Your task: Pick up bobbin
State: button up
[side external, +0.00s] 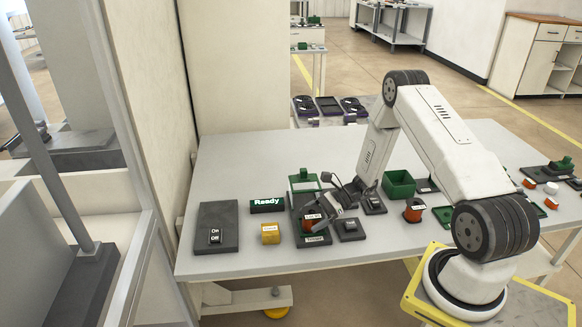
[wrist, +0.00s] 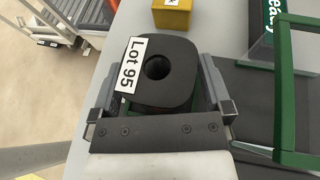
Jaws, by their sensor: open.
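The bobbin (side external: 311,217) has a dark flange, orange winding and a white label, and stands over a dark green-edged fixture near the front of the table. In the wrist view, its dark round-cornered top with a centre hole (wrist: 181,83) and "Lot 95" label fill the middle. My gripper (side external: 323,207) is low at the bobbin, with its jaws open. In the wrist view, one finger lies on each side of the bobbin. Whether either finger touches it I cannot tell. The bobbin's lower part is mostly hidden in the wrist view.
A green frame (wrist: 282,100) stands close on the right in the wrist view. A yellow block (side external: 270,233), a "Ready" sign (side external: 267,204) and an On/Off switch panel (side external: 217,215) are to the left. Another bobbin (side external: 413,211) and a green bin (side external: 399,184) are to the right. The table's back is clear.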

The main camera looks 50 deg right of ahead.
jog(key=shift+c, duration=0.2)
grip_shut()
dwell(0.3)
jog(key=shift+r, duration=0.15)
jog(key=shift+r, duration=0.6)
jog(key=s+a+r, duration=0.3)
jog(key=s+r, duration=0.8)
jog(key=s, duration=0.2)
jog(key=shift+s+a+r, duration=0.25)
jog(key=shift+a+r, duration=0.05)
jog(key=shift+a, duration=0.05)
